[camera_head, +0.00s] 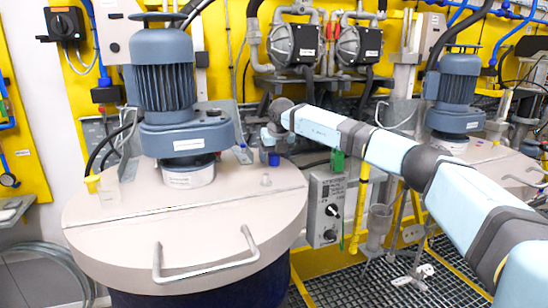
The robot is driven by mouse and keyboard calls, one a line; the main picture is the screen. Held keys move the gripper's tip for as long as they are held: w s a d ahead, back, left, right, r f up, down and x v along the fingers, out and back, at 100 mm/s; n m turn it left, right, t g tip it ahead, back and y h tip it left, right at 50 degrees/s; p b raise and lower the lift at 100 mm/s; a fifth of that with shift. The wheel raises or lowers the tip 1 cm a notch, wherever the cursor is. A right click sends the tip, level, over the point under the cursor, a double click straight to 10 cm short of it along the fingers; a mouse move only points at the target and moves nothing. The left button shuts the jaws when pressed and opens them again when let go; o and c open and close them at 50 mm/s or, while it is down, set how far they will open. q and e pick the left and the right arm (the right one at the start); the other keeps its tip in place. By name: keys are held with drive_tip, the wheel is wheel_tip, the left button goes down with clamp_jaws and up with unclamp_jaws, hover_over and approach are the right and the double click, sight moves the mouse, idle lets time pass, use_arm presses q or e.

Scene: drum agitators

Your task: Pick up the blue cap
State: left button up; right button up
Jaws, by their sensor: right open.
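A small dark blue cap (274,159) stands on the right back part of the beige drum lid (150,215). My right arm comes in from the right, and its gripper (270,142) is just above the blue cap. The gripper is small in view and partly merges with the pipes behind it. It is open, and I cannot tell whether its fingers touch the cap. A smaller blue piece (243,148) sits on the lid to the left. My left gripper is not in view.
A grey-blue agitator motor (165,90) rises from the lid, left of the gripper. A yellow cap (93,184) is at the lid's left edge. A handle (205,265) is at the front. A grey control box (326,208) stands right of the drum, below my arm.

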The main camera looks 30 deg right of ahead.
drive_tip(key=shift+w+f, duration=0.2)
drive_tip(key=shift+f, duration=0.3)
drive_tip(key=shift+s+r, duration=0.1)
drive_tip(key=shift+c, duration=0.2)
drive_tip(key=c, duration=1)
drive_tip(key=shift+o, duration=0.2)
